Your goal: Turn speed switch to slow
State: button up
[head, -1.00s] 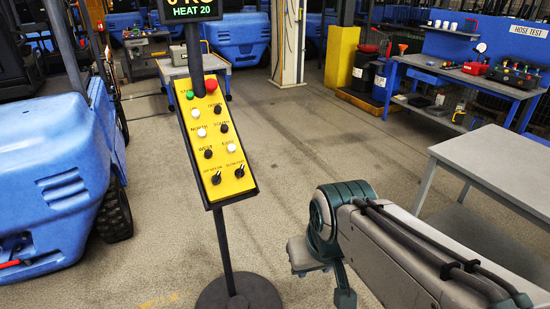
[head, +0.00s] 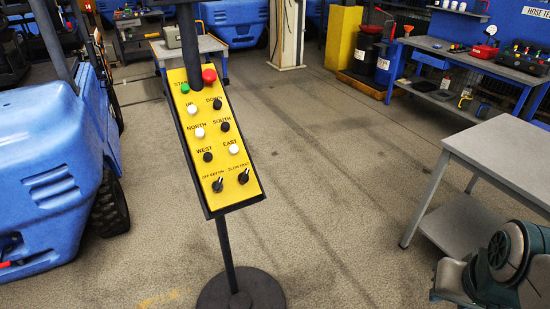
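The yellow control panel (head: 222,148) stands tilted on a black post with a round black base. At its lower right is a black rotary knob, the speed switch (head: 243,176), under a small label that seems to read slow/fast. Beside it on the left is a similar black knob, the off/on key switch (head: 217,184). Both have a pale pointer mark, but the exact settings are too small to tell. Part of my arm shows at the lower right corner, well apart from the panel. My gripper's fingers are not visible.
The round base (head: 240,291) stands on open floor. A blue forklift (head: 50,180) is close on the left. A grey table (head: 505,150) stands at right, near my arm. A blue workbench (head: 470,65) is behind it. The floor between panel and table is clear.

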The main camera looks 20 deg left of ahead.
aim_at(243, 178)
jog(key=i, duration=0.95)
jog(key=u, duration=1.3)
